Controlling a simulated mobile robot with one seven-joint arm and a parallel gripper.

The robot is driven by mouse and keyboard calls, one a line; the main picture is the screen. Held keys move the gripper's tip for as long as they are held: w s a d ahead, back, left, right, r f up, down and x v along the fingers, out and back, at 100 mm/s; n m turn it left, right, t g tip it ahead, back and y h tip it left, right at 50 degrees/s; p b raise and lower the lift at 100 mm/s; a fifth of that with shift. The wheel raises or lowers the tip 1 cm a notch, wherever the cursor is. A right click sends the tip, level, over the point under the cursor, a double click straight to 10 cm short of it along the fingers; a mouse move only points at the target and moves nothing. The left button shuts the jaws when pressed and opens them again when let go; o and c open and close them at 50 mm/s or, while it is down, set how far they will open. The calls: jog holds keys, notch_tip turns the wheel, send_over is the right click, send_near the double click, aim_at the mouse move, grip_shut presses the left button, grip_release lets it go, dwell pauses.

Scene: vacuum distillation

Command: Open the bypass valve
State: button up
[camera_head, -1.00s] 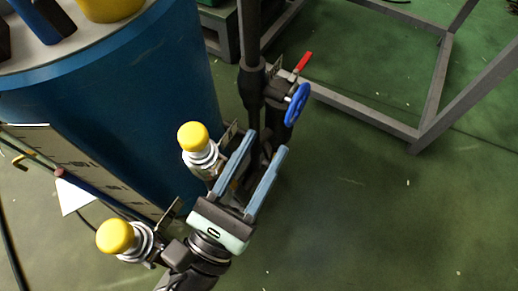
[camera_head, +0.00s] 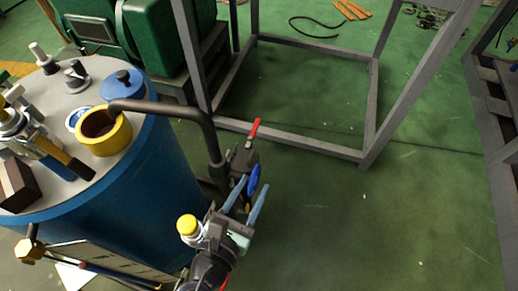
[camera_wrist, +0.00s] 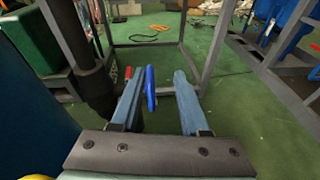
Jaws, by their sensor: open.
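A valve with a blue handwheel (camera_head: 254,180) sits on the dark pipe beside the blue tank. A red lever (camera_head: 254,130) stands up just behind it. Nothing shows which of the two is the bypass valve. My gripper (camera_head: 254,188) is open, its two blue-grey fingers at the handwheel. In the wrist view, the handwheel (camera_wrist: 151,88) shows edge-on between the fingers of my gripper (camera_wrist: 158,76), closer to the left finger. The red lever (camera_wrist: 128,73) is partly hidden behind that left finger. I cannot tell whether a finger touches the wheel.
The blue tank (camera_head: 150,215) with fittings on its lid stands at the left. The dark pipe (camera_head: 165,107) curves down from the lid to the valve. A grey metal frame (camera_head: 300,138) stands behind. Green floor (camera_head: 370,235) is open at the right.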

aim_at(259, 167)
jog(key=r+p, duration=0.1)
jog(key=p, duration=0.1)
jog(key=r+g+p, duration=0.1)
jog(key=p, duration=0.2)
jog(key=shift+w+y, duration=0.4)
jog(key=r+n+g+y+p, duration=0.1)
jog(key=g+p, duration=0.1)
jog(key=p, duration=0.4)
jog(key=shift+a, duration=0.1)
jog(key=w+f+p, duration=0.1)
jog(key=w+f, duration=0.1)
jog(key=w+d+f+g+y+p, duration=0.1)
jog(key=w+f+p, duration=0.1)
jog(key=w+f, duration=0.1)
jog(key=w+f+n+g+p, duration=0.1)
jog(key=w+f+p, duration=0.1)
jog(key=f, duration=0.1)
jog(key=shift+w+d+y, duration=0.3)
jog(key=shift+d, duration=0.1)
jog(key=shift+c, duration=0.3)
grip_shut()
